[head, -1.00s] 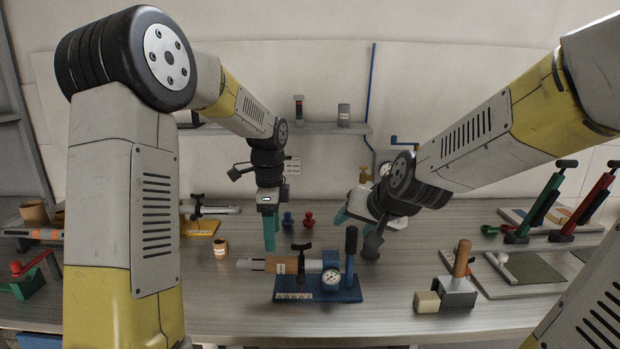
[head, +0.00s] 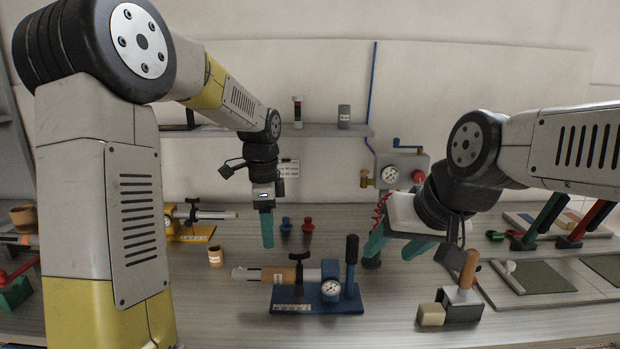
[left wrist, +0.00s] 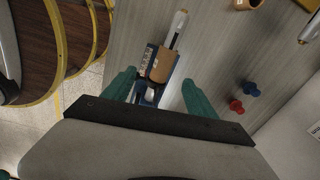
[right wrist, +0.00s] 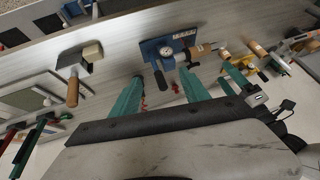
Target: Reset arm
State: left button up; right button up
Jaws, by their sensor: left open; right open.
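My left gripper (head: 266,228) hangs above the back of the table, behind the blue pump device (head: 318,298). Its two teal fingers are apart and empty in the left wrist view (left wrist: 158,92), with the blue device showing between and beyond them. My right gripper (head: 402,248) is held above the table to the right of the device's black upright handle. Its teal fingers are spread with nothing between them in the right wrist view (right wrist: 158,90). The device has a round gauge, a black T-handle and a tan-sleeved cylinder pointing left.
A block with a wooden handle (head: 468,270) and a beige cube (head: 431,314) stand front right. Red and green levers (head: 540,222) are at far right. A tan cup (head: 216,256), a yellow-based device (head: 190,232) and two small knobs (head: 308,225) stand further back. A wall gauge box (head: 400,168) is behind.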

pick_arm(q)
jog(key=s+a+r+n+t+h, duration=0.1)
jog(key=s+r+n, duration=0.3)
jog(key=s+n, duration=0.4)
jog(key=s+a+r+n+t+h, duration=0.1)
jog(key=s+a+r+n+t, duration=0.2)
jog(key=s+n, duration=0.5)
jog(key=s+t, duration=0.1)
jog(key=s, duration=0.4)
jog(key=shift+s+r+t, duration=0.3)
jog(key=shift+r, duration=0.1)
pick_arm(e)
jog(key=shift+s+d+r, duration=0.1)
jog(key=shift+s+d, duration=0.2)
jog(key=shift+s, duration=0.55)
pick_arm(q)
jog(key=shift+a, duration=0.1)
